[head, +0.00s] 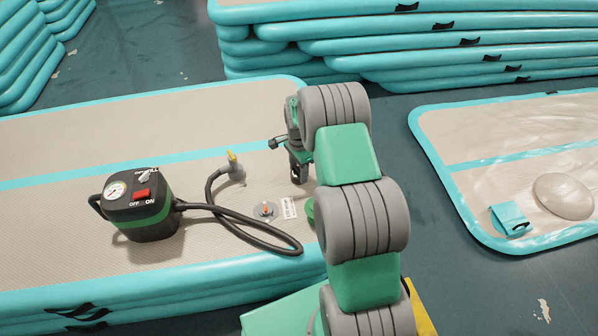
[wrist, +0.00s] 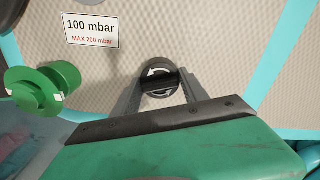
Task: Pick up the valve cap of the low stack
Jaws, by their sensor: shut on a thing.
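The low stack (head: 90,115) is a beige, teal-edged inflatable track at the left. An open grey valve (head: 266,211) with an orange centre sits on it, beside a white label (head: 289,208) that reads 100 mbar in the wrist view (wrist: 90,29). My gripper (head: 298,178) is low over the stack, right of the valve. In the wrist view its fingers (wrist: 160,88) are shut on a small round dark-grey piece with a crossbar, which looks like the valve cap (wrist: 159,67). Whether it touches the mat is unclear.
A black and green pump (head: 140,205) stands left, its hose (head: 235,215) looping toward the valve, with a yellow-tipped end (head: 234,168). A green spool-shaped part (wrist: 40,88) is left of my gripper in the wrist view. Another track (head: 480,150) lies right; tall stacks (head: 420,45) stand behind.

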